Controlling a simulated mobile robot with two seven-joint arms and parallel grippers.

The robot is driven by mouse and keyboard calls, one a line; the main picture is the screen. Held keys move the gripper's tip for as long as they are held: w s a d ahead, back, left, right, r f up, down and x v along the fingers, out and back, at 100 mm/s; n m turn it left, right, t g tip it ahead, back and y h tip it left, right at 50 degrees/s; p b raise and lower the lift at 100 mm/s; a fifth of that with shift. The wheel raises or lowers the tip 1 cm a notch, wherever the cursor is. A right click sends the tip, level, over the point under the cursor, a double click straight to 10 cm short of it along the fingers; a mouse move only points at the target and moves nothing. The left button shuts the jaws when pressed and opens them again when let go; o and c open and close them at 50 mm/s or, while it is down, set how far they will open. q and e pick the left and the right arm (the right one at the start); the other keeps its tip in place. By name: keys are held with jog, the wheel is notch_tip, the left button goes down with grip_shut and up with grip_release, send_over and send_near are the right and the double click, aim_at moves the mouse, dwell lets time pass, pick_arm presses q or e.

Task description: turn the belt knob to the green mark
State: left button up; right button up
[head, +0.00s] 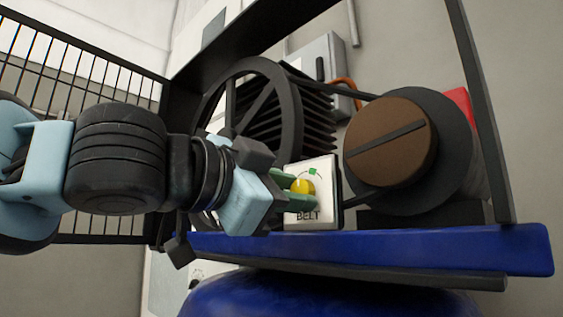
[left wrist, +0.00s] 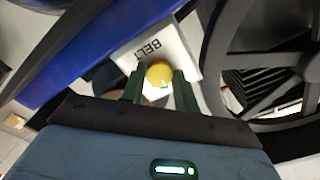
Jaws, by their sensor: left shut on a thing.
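The yellow belt knob (head: 303,187) sits on a white panel (head: 325,172) lettered BELT. A green mark (head: 315,171) shows at the upper right of the knob, with a thin curved arrow near it. My left gripper (head: 296,190) comes in from the left and is shut on the knob, its green fingers on either side of it. In the left wrist view the knob (left wrist: 159,74) lies between the two fingertips, and a small white line shows on it. My right gripper is in neither view.
A large black spoked flywheel (head: 292,100) stands behind the panel, and a brown round motor end (head: 388,142) is to its right. A blue beam (head: 400,250) runs below. A black mesh guard (head: 85,85) is at the left, and a black frame surrounds the pump.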

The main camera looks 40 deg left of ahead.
pick_arm(q)
jog(key=m+p, duration=0.1)
jog(key=m, duration=0.1)
jog(key=shift+s+r+m+p, duration=0.1)
jog(key=shift+r+m+p, duration=0.05)
jog(key=shift+m+p, duration=0.2)
jog(key=shift+m, duration=0.25)
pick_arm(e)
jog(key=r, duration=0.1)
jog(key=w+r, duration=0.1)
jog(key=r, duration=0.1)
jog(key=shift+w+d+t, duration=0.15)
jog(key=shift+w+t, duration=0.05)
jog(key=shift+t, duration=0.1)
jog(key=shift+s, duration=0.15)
pick_arm(q)
jog(key=o, duration=1)
jog(key=shift+c, duration=0.2)
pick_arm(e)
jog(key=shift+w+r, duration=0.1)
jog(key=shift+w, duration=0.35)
